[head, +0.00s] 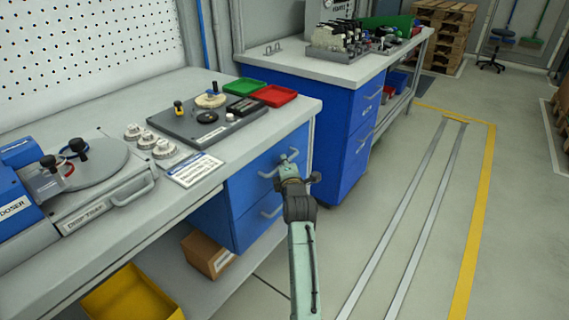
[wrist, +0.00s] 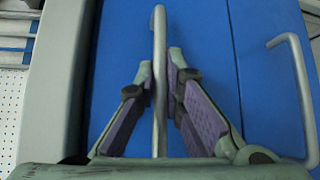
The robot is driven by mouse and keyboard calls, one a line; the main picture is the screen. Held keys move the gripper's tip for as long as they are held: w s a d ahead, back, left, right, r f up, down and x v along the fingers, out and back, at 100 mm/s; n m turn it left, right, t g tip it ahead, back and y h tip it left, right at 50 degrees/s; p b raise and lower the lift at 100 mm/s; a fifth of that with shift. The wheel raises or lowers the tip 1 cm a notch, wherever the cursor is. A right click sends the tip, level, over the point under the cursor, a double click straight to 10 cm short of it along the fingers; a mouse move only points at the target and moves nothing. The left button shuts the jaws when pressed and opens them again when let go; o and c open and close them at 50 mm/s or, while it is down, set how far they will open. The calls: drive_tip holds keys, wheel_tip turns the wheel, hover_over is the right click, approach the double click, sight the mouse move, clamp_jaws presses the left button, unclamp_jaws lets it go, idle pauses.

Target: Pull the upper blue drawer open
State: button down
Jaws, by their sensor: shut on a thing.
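The upper blue drawer (head: 240,188) is under the near workbench, with its front about flush with the lower drawer (head: 245,229). Its grey bar handle (wrist: 158,25) runs lengthwise through the middle of the wrist view. My gripper (head: 291,165) is at this handle, and in the wrist view my gripper (wrist: 161,66) has one finger on each side of the bar, shut on it. The drawer's blue front (wrist: 205,35) fills the space behind the fingers. In the head view my gripper hides part of the handle.
The lower drawer's handle (wrist: 301,80) is at the right in the wrist view. The workbench top (head: 225,150) overhangs the drawers and carries trays and fixtures. A second blue cabinet (head: 345,120) stands beyond. The floor (head: 390,190) to the right is clear.

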drive_tip(key=shift+d, duration=0.1)
idle(0.4)
drive_tip(key=s+d+b, duration=0.8)
drive_tip(key=s+d, duration=0.1)
drive_tip(key=d, duration=0.4)
drive_tip(key=s+d+b, duration=0.9)
drive_tip(key=s+d, duration=0.1)
drive_tip(key=d, duration=0.3)
drive_tip(key=shift+d, duration=0.15)
drive_tip(key=shift+s, duration=0.1)
drive_tip(key=c, duration=1.7)
unclamp_jaws()
